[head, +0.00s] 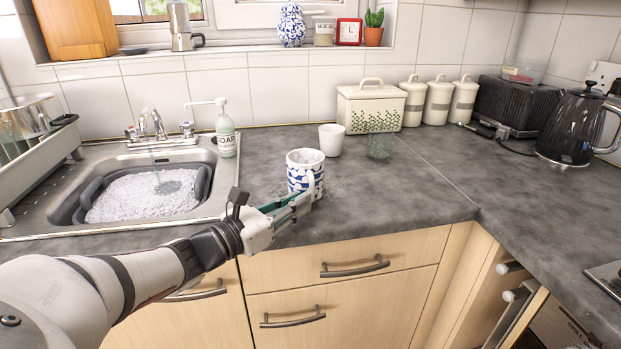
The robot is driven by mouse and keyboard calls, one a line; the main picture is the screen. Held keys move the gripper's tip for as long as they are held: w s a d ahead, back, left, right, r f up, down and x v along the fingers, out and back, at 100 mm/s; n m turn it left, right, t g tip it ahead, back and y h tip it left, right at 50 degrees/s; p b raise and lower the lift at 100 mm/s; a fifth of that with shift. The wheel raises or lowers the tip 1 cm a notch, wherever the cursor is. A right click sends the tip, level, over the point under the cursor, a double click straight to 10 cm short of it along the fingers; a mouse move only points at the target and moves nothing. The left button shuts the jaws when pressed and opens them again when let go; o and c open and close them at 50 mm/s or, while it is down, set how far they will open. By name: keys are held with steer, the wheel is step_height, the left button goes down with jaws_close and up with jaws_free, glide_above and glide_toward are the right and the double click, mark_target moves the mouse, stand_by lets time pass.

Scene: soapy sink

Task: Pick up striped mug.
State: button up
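A white mug with blue bands of pattern (303,160) stands upright on the grey worktop, right of the sink; it is the only mug here with bands. Its handle (312,184) faces the front right. My gripper (303,203) reaches in from the lower left, with its fingers at the front of the mug's base, just below the handle. The fingers overlap the lower edge of the mug in this view. I cannot tell whether they touch it, or how far apart they are. The mug stands on the worktop.
A plain white cup (331,140) and a clear glass (379,146) stand behind the mug to the right. A soap bottle (226,135) stands by the sink (225,185), which holds a grey basin of suds. The worktop (410,190) to the right is clear.

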mark_target(312, 190)
steer(key=shift+b+x, duration=2.25)
steer(key=shift+x, duration=0.15)
steer(key=shift+w+r, duration=0.1)
jaws_close()
steer(key=shift+r, duration=0.2)
